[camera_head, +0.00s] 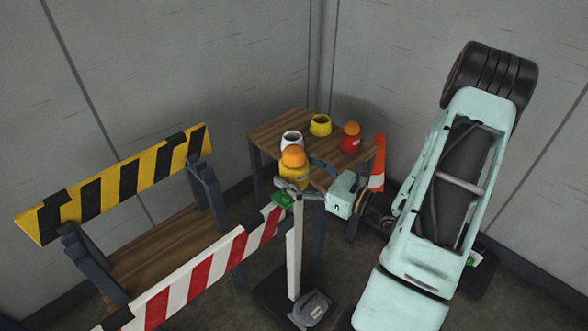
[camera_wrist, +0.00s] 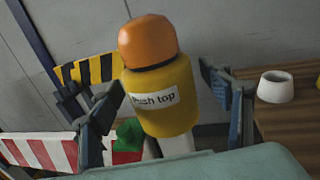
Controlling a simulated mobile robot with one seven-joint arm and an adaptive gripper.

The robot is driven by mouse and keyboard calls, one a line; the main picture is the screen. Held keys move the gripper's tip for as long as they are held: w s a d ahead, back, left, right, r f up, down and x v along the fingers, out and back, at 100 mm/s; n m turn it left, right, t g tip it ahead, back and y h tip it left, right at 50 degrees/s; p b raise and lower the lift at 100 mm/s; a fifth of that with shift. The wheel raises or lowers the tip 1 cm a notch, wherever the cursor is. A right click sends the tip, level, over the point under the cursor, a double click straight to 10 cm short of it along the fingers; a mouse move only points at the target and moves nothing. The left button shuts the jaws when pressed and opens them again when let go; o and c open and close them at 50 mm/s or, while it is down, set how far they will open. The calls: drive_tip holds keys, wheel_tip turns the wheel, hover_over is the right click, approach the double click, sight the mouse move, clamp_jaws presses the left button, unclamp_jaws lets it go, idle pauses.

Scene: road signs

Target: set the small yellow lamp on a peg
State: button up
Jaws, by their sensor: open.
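The small yellow lamp (camera_head: 294,172) has an orange dome top and stands upright over the top of a white post (camera_head: 294,250). In the wrist view the lamp (camera_wrist: 168,100) fills the middle, with a "Push top" label facing the camera. Part of the white post (camera_wrist: 176,145) shows below it. My gripper (camera_head: 299,192) is open around the lamp. In the wrist view the fingers of my gripper (camera_wrist: 165,100) stand apart on either side, with visible gaps to the lamp. The lamp's contact with the post top is hidden.
A wooden table (camera_head: 278,124) behind holds a white pot (camera_head: 292,138), a yellow pot (camera_head: 320,125) and a red lamp (camera_head: 351,138). An orange cone (camera_head: 377,165) stands beside it. A red-white barrier (camera_head: 205,275) with a green piece (camera_head: 282,200) meets the post. A yellow-black barrier (camera_head: 115,185) stands left.

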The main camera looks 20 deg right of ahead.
drive_tip(key=v, duration=1.1)
drive_tip(key=shift+s+d, duration=0.2)
drive_tip(key=shift+s, duration=0.1)
drive_tip(key=shift+r, duration=0.1)
